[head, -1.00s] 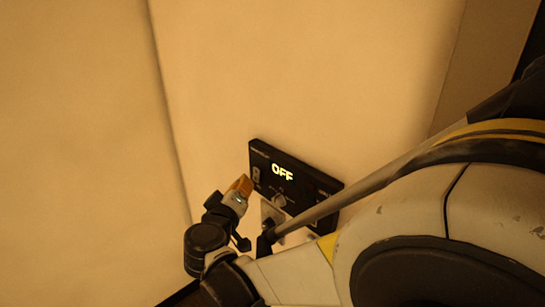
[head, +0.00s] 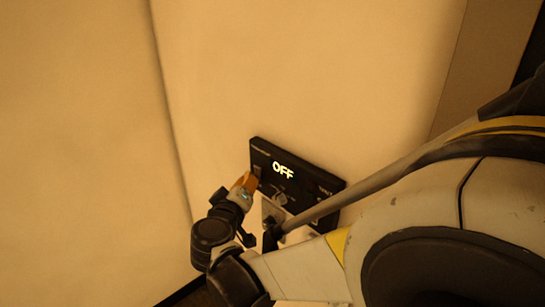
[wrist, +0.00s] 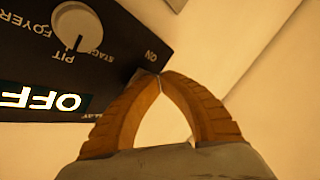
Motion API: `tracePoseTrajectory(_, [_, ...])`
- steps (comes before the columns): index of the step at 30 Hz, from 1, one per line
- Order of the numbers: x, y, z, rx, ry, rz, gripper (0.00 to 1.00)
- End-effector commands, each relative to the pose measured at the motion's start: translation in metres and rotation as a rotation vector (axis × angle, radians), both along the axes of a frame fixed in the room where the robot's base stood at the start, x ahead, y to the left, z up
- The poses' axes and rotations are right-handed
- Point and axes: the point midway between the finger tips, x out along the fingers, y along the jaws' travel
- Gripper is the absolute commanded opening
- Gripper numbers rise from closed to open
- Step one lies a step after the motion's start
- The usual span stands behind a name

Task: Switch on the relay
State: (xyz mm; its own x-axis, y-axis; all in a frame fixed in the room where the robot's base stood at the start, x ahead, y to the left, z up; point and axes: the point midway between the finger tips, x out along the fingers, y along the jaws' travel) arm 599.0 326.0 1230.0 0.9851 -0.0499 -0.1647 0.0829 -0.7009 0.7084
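The relay is a black wall panel (head: 307,183) with a lit display (head: 283,170) that reads OFF. My gripper (head: 252,181) has orange fingers and is at the panel's left end in the head view.
A round grey knob (wrist: 77,25) labelled FOYER, PIT and STAGE sits on the panel, beside my fingers. Pale, plain wall (head: 300,70) surrounds the panel. My own arm covers the lower right of the head view.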

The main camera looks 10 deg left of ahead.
Motion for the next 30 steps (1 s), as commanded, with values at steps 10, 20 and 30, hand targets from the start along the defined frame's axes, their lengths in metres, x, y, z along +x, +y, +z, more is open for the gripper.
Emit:
tracePoseTrajectory(10, [0.001, -0.001, 0.0, 0.0, 0.0, 0.0, 0.0])
tracePoseTrajectory(20, [-0.005, 0.005, 0.001, 0.0, 0.001, 0.001, 0.0])
tracePoseTrajectory(30, [-0.01, 0.009, 0.002, 0.0, 0.0, 0.0, 0.0])
